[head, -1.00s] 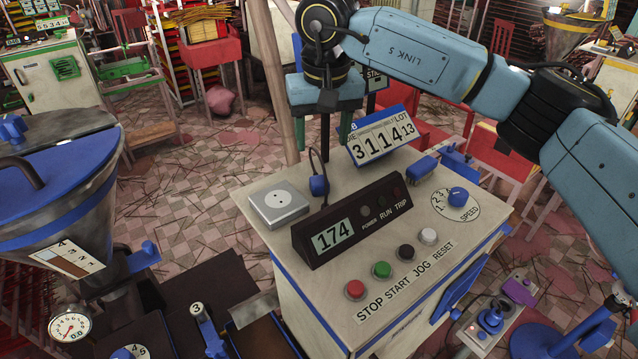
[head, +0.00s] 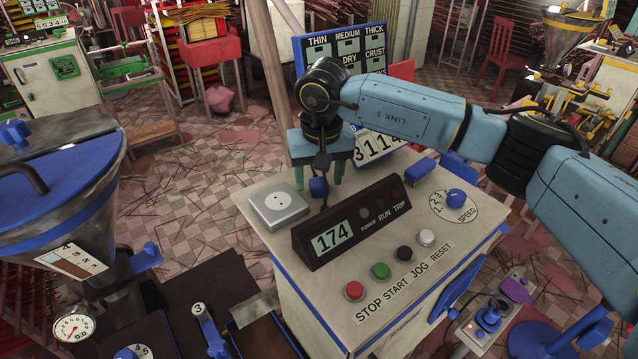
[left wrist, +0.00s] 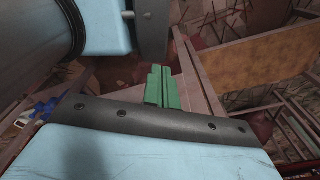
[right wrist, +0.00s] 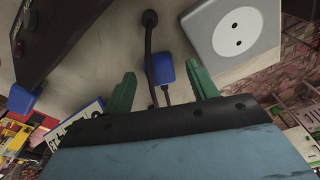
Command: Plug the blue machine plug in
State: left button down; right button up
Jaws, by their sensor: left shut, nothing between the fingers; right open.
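The blue plug (head: 319,187) stands on the machine's top beside the grey socket (head: 279,203), with a dark cable. My right gripper (head: 319,185) is open over the plug, its green fingers pointing down. In the right wrist view the plug (right wrist: 160,70) shows between the two open fingers (right wrist: 163,90), with a gap on each side. The socket, a pale block with a round two-hole face, shows there too (right wrist: 238,35). My left gripper (left wrist: 163,88) shows only in the left wrist view, with its green fingers together and empty.
The dark display panel (head: 352,221) reading 174 stands just in front of the plug. The number board (head: 380,148) is behind the gripper. Buttons and the speed knob (head: 456,196) lie to the right. A blue-lidded hopper (head: 55,190) stands at the left.

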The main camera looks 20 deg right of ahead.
aim_at(319, 182)
jog(key=shift+w+f, duration=0.1)
jog(key=shift+f, duration=0.6)
jog(key=shift+c, duration=0.2)
jog(key=c, duration=1)
jog(key=shift+r, duration=0.2)
jog(key=shift+c, duration=0.2)
notch_tip(319, 182, up, 10)
jog(key=b, duration=0.1)
jog(key=shift+f, duration=0.15)
